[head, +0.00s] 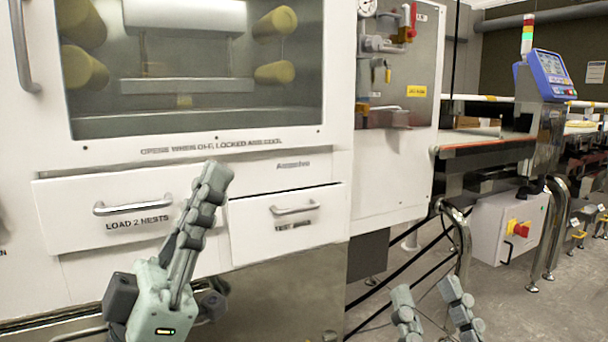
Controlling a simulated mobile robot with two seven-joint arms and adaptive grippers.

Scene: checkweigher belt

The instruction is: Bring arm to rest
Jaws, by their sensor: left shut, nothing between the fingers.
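My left gripper (214,176) points upward in the lower left of the head view. Its grey-green fingers are together with nothing between them. It shows in front of the white machine's drawers and covers part of the gap between them. I cannot tell how far it is from the drawer fronts. My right gripper (426,290) shows at the bottom edge, right of centre. Its two fingers point up and stand apart, with only floor visible between them. Its base and the rest of that arm are out of view.
A white machine (388,180) with a window (190,65) fills the left. Its left drawer (75,208) and right drawer (260,235) have bar handles. At right are a conveyor (480,140), a blue control panel (550,75) and a white switch box (490,225). Black cables hang behind my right gripper.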

